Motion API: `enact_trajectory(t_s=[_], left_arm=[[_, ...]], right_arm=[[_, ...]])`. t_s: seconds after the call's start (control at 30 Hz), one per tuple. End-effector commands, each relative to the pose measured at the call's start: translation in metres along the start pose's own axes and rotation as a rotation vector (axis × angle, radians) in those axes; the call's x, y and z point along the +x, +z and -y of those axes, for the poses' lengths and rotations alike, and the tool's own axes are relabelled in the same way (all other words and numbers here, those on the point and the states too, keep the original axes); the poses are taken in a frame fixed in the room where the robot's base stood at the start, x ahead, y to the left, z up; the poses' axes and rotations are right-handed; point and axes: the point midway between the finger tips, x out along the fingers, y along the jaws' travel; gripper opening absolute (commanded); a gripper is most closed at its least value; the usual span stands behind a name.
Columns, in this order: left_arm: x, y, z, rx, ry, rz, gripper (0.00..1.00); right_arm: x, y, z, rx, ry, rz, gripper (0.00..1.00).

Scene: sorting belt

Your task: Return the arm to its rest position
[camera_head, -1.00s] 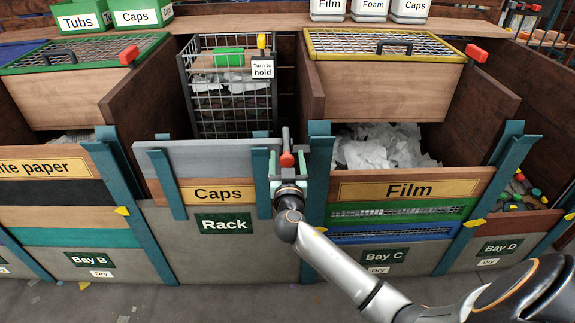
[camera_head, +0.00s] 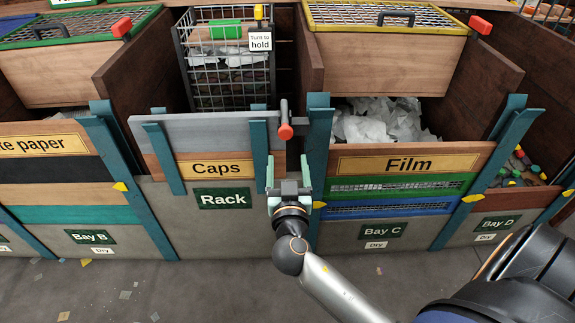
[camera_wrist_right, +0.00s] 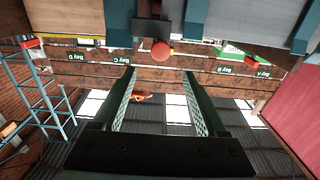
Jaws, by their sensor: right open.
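My right gripper (camera_head: 287,172) is open and empty in front of the rack bay, just below a red-knobbed lever (camera_head: 285,131). The lever is at the right end of the grey top board above the Caps label. The gripper's two pale green fingers point up and stand apart, and no contact with the lever shows. In the right wrist view the open fingers (camera_wrist_right: 158,105) have nothing between them, and the red knob (camera_wrist_right: 161,50) shows beyond the tips. My right arm comes in from the lower right. My left gripper is not in view.
The Caps board (camera_head: 217,168) and Film board (camera_head: 408,164) front the bays, with teal posts between them. A wire rack (camera_head: 222,75) stands behind the Caps board. Yellow tabs stick out from the posts. The floor (camera_head: 180,290) in front is open, with small scraps.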

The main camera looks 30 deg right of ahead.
Motion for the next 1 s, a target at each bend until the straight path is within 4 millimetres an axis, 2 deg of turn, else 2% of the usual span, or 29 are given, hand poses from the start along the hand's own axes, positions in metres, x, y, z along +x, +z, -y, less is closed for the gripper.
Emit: enact_trajectory(t_s=[0.37, 0.47, 0.57, 0.67, 0.7, 0.8, 0.9, 1.0], left_arm=[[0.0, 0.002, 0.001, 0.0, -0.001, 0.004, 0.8], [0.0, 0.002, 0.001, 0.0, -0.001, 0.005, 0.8], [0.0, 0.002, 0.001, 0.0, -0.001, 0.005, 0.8], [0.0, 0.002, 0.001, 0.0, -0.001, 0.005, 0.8], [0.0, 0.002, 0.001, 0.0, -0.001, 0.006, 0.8], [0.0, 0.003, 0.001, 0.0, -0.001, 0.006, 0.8], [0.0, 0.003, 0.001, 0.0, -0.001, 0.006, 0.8], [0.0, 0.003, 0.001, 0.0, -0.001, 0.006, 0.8]], right_arm=[[0.0, 0.001, 0.0, -0.001, -0.002, 0.004, 0.75], [-0.004, 0.015, 0.002, -0.022, -0.023, 0.045, 0.75], [-0.017, 0.049, 0.007, -0.075, -0.088, 0.153, 0.75], [-0.043, 0.097, 0.015, -0.147, -0.202, 0.306, 0.75], [-0.057, 0.116, 0.018, -0.174, -0.258, 0.366, 0.75], [-0.097, 0.157, 0.025, -0.225, -0.402, 0.499, 0.75], [-0.137, 0.187, 0.031, -0.248, -0.538, 0.598, 0.75], [-0.175, 0.206, 0.035, -0.25, -0.657, 0.666, 0.75]])
